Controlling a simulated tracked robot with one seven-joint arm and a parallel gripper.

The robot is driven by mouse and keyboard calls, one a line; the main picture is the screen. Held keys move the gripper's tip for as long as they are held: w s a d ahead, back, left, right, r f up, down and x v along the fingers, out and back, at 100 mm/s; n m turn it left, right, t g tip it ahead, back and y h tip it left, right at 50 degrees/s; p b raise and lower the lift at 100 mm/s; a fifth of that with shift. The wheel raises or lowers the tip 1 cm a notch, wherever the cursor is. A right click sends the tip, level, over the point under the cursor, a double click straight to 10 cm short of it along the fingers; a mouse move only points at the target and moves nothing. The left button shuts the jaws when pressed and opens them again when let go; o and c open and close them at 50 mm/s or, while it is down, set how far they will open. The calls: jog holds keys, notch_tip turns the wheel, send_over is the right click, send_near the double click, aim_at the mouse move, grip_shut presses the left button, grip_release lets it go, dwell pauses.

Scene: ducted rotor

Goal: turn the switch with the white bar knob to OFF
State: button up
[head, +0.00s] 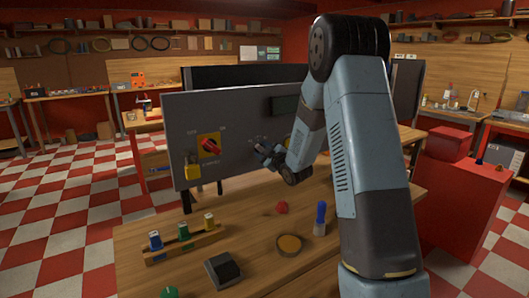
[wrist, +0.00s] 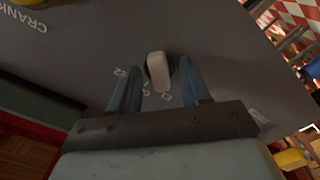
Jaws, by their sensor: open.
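The white bar knob (wrist: 158,72) sits on the grey panel (wrist: 85,45), between the two fingers of my gripper (wrist: 160,64) in the wrist view. The fingers are open, one on each side of the knob, with a gap showing on both sides. Small white marks show beside the knob, partly hidden and too blurred to read. In the head view my gripper (head: 266,150) is at the front of the grey panel (head: 235,112), right of a red rotary switch (head: 210,146) on a yellow plate. The white knob cannot be made out there.
The panel stands on a wooden table (head: 145,225). A yellow part (head: 192,167) hangs low on its left. On the table are a wooden rack (head: 185,247), a black block (head: 223,268), an amber dish (head: 289,244), a red piece (head: 281,207) and a blue-topped item (head: 320,217).

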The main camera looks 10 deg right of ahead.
grip_shut()
dwell(0.4)
jog(key=shift+m, duration=0.3)
jog(key=shift+d+m, duration=0.1)
jog(key=shift+m, duration=0.2)
jog(key=m, duration=0.3)
jog(key=shift+m, duration=2.3)
grip_release()
